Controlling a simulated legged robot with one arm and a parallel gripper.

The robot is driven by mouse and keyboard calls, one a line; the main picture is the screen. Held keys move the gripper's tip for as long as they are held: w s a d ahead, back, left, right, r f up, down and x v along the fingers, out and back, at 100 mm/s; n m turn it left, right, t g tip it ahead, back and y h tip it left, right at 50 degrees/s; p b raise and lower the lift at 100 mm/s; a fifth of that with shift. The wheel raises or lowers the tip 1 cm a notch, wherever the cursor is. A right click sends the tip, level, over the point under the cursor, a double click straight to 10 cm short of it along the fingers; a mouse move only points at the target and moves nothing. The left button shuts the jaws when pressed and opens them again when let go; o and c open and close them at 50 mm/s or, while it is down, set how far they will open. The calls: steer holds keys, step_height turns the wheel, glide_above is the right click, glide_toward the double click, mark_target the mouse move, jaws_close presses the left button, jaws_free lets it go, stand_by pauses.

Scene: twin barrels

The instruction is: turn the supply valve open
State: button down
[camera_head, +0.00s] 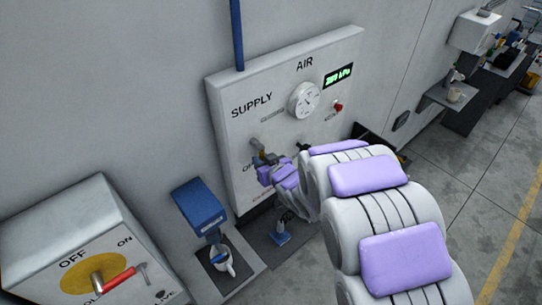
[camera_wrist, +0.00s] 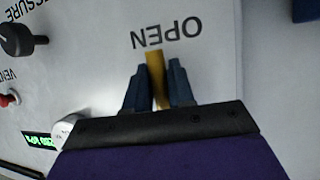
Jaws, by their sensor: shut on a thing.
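The supply valve's yellow handle (camera_wrist: 153,60) shows in the wrist view, between my gripper's two dark fingers and next to the printed word OPEN. My gripper (camera_wrist: 158,70) is shut on this handle. In the head view my gripper (camera_head: 264,158) reaches the lower left part of the white AIR panel (camera_head: 235,125), below the word SUPPLY. There the valve is small and partly hidden by my gripper, so its exact angle is hard to tell.
The panel also bears a round gauge (camera_head: 304,99), a green display (camera_head: 338,76) and a red button (camera_head: 338,107). A black knob (camera_wrist: 22,40) is near the handle. A box with a red lever (camera_head: 118,279) and a blue dispenser (camera_head: 199,206) stand left.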

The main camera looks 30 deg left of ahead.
stand_by(0.4)
steer(key=c, duration=1.3)
jaws_free()
steer(key=shift+o, duration=1.2)
steer(key=shift+w+a+f, duration=0.1)
steer(key=shift+a, duration=0.2)
steer(key=shift+d, duration=0.1)
steer(key=b+v, duration=0.9)
steer(key=v, duration=0.8)
steer(key=shift+b, duration=0.3)
